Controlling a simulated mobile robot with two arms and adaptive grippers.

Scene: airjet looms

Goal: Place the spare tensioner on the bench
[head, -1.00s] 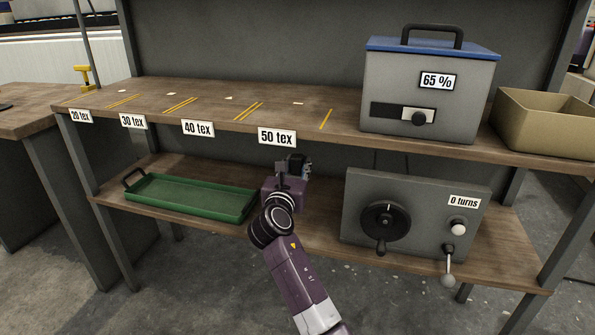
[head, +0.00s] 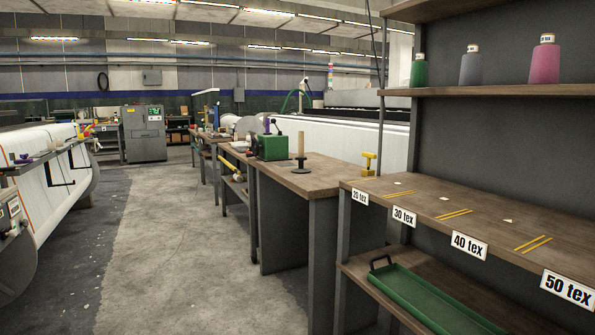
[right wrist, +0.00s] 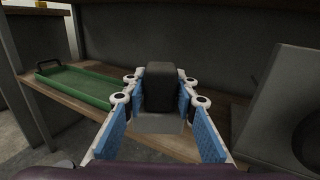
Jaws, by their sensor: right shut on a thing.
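In the right wrist view my right gripper (right wrist: 160,122) is shut on a dark block with a grey lower part, which I take to be the spare tensioner (right wrist: 160,90). The blue finger pads stand on both sides of it. The lower shelf shows behind it; I cannot tell whether the block touches that shelf. A wooden bench (head: 325,180) stands left of the shelf unit in the head view. It carries a green box (head: 270,147) and an upright spindle on a dark base (head: 301,165). Neither gripper shows in the head view.
The aisle floor (head: 190,235) is clear.

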